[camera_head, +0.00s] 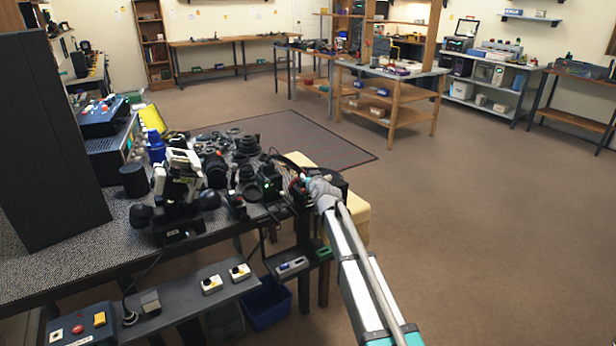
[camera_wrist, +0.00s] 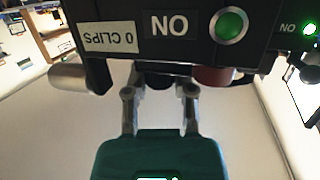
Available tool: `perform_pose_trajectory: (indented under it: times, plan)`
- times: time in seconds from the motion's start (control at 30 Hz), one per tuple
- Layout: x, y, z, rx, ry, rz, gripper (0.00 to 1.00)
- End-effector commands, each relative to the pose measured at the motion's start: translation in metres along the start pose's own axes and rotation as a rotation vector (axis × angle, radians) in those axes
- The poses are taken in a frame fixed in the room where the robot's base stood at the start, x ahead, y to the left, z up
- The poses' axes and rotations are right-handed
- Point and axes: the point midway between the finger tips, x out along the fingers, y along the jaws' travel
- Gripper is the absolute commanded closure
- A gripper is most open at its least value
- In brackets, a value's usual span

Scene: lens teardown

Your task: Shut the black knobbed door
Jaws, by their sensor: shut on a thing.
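My gripper (camera_wrist: 160,95) has its two fingers closed around a small dark part (camera_wrist: 160,79) at the lower edge of a black box. I cannot tell whether this part is the knob of the black knobbed door. The box (camera_wrist: 120,17) has a pale label, lettering and a lit green button (camera_wrist: 229,25). In the head view my gripper (camera_head: 303,186) is at the right end of the crowded bench, partly hidden by my arm and by dark equipment. No knobbed door shows clearly there, and its angle cannot be told.
A tall black panel (camera_head: 45,140) stands at the left of the bench (camera_head: 105,262). Lens parts and black devices crowd the benchtop. A lower shelf with switches (camera_head: 190,296) runs along the front. Open floor lies to the right.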

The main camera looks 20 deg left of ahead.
Motion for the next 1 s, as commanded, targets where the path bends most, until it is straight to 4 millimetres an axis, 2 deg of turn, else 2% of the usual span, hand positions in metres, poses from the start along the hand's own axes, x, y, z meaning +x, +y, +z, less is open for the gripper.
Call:
perform_pose_trajectory:
  times: [0.43, 0.47, 0.63, 0.67, 1.0]
  plan:
    - [-0.0002, -0.0011, 0.0019, 0.017, -0.009, -0.007, 1.0]
    - [-0.0002, -0.0011, 0.0019, 0.016, -0.009, -0.007, 0.65]
    - [0.0, -0.0007, 0.0015, 0.016, -0.008, -0.006, 0.33]
    - [0.0, -0.0006, 0.0014, 0.016, -0.007, -0.006, 0.31]
    - [0.0001, 0.0007, 0.0005, 0.011, -0.003, -0.002, 0.31]
